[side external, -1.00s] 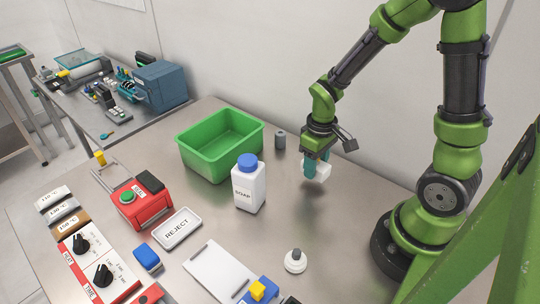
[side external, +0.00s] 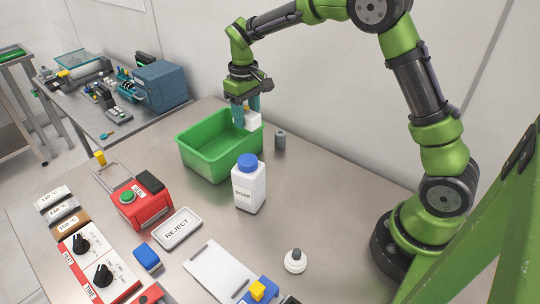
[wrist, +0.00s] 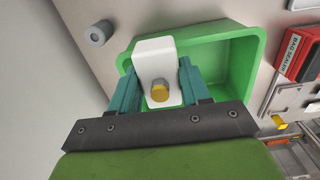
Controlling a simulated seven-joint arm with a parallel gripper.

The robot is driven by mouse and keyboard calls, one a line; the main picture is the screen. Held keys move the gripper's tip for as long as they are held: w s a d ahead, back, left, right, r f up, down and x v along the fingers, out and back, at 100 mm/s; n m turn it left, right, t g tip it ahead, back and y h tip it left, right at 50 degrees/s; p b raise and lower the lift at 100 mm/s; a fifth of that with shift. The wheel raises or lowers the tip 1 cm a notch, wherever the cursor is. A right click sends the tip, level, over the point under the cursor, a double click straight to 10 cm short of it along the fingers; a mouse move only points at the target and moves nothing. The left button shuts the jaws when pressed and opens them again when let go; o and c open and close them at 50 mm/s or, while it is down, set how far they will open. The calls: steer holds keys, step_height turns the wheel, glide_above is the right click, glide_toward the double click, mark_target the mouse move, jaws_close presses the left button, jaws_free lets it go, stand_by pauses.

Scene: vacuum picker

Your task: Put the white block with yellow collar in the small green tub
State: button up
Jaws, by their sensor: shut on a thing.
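The white block with yellow collar (wrist: 156,62) is between the two teal fingers of my gripper (wrist: 158,85) in the wrist view. In the side view the white block (side external: 252,121) hangs from my gripper (side external: 246,112) at the right rear rim of the small green tub (side external: 212,165). In the wrist view the green tub (wrist: 225,65) lies below and around the block, its floor empty where visible. The block overlaps the tub's rim in both pictures; its exact height above it cannot be told.
A grey cylinder (side external: 280,140) stands right of the tub. A white soap bottle (side external: 249,187) with a blue cap stands in front. A red bag sealer (side external: 140,207) and a white reject tray (side external: 177,229) are to the front left.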

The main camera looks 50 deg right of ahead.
steer(key=w+a, duration=0.3)
steer(key=w, duration=0.2)
glide_toward(222, 144)
steer(key=s+a+f, duration=0.1)
steer(key=f, duration=0.1)
steer(key=s+a+f, duration=0.1)
steer(key=f, duration=0.1)
steer(key=s+a+f, duration=0.1)
steer(key=s+f, duration=0.1)
steer(key=shift+f, duration=0.2)
steer(key=o, duration=1.1)
steer(key=shift+r, duration=0.1)
